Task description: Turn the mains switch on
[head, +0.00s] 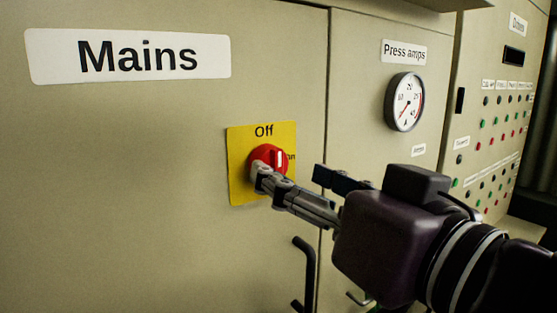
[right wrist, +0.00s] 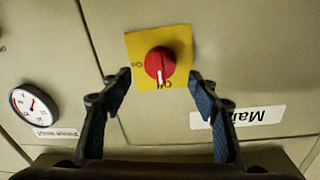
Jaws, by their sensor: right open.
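The mains switch is a red rotary knob (head: 270,156) on a yellow plate (head: 241,165), set in a beige cabinet door. Its white mark points at "Off", above the knob in the head view; "On" is to the right. In the right wrist view, which is upside down, the knob (right wrist: 160,63) shows whole, with its mark towards "Off". My right gripper (head: 290,176) is open and empty in front of the plate. In the wrist view its fingertips (right wrist: 160,78) lie either side of the knob, seemingly short of it; contact cannot be told. My left gripper is not in view.
A "Mains" label (head: 128,56) is at upper left. A round gauge (head: 404,101) labelled "Press amps" is on the door to the right. A panel of small coloured buttons (head: 502,122) stands further right. A dark door handle (head: 308,272) sticks out below my right gripper.

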